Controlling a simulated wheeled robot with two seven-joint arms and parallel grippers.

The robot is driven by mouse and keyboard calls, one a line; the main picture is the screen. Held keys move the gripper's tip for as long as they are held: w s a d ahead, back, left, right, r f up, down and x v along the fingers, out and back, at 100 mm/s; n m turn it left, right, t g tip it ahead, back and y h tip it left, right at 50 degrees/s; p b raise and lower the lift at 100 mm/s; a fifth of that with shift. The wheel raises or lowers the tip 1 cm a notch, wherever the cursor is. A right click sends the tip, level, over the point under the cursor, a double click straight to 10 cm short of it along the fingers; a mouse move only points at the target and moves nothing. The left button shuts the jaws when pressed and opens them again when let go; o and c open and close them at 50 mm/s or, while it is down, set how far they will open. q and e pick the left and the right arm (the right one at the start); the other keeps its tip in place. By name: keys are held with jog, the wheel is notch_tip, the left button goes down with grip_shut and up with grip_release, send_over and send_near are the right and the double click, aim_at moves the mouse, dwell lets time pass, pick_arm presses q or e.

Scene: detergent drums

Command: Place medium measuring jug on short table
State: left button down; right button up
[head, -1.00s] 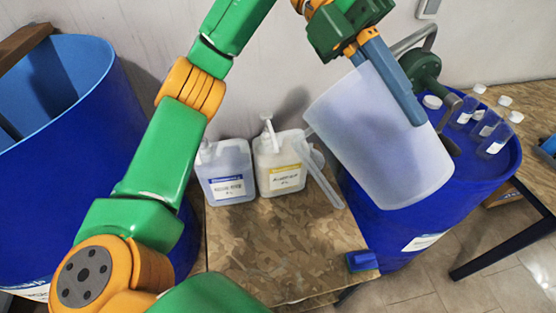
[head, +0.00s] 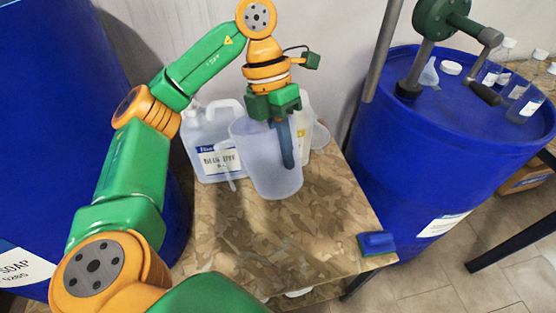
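The medium measuring jug (head: 262,165) is translucent white and upright at the short table (head: 320,212), a low table with a wood-chip patterned top. The jug's base appears to be on or just above the tabletop; I cannot tell which. My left gripper (head: 284,150) points down at the jug's rim, with a blue-grey finger over the near wall. It appears shut on that wall, the other finger being hidden. My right gripper is not in view.
A labelled white jug (head: 208,150) stands behind and left of the measuring jug; another white container (head: 304,122) stands behind it. A blue drum (head: 425,150) with a hand pump (head: 440,25) stands right. A blue object (head: 377,243) lies at the table's right corner. The front tabletop is clear.

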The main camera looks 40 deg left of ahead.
pick_arm(q)
jog(key=s+a+f+m+t+y+b, duration=0.1)
jog(key=s+a+f+y+b, duration=0.2)
jog(key=f, duration=0.5)
jog(key=s+a+f+m+y+b, duration=0.1)
jog(key=s+a+f+b, duration=0.1)
jog(key=a+f+b, duration=0.4)
jog(key=w+d+f+p, duration=0.1)
jog(key=w+d+f, duration=0.1)
jog(key=w+f, duration=0.2)
jog(key=w+d+f+p, duration=0.1)
jog(key=w+d+f, duration=0.1)
jog(key=w+f, duration=0.2)
jog(key=w+d+f+p, duration=0.2)
jog(key=w+f, duration=0.2)
jog(key=f, duration=0.2)
jog(key=shift+w+d, duration=0.25)
jog(key=shift+w, duration=0.15)
jog(key=c, duration=1.1)
grip_release()
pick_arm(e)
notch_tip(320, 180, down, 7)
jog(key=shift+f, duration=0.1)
pick_arm(q)
jog(key=r, duration=1.2)
jog(key=shift+s+d, duration=0.2)
jog(key=shift+d, duration=0.2)
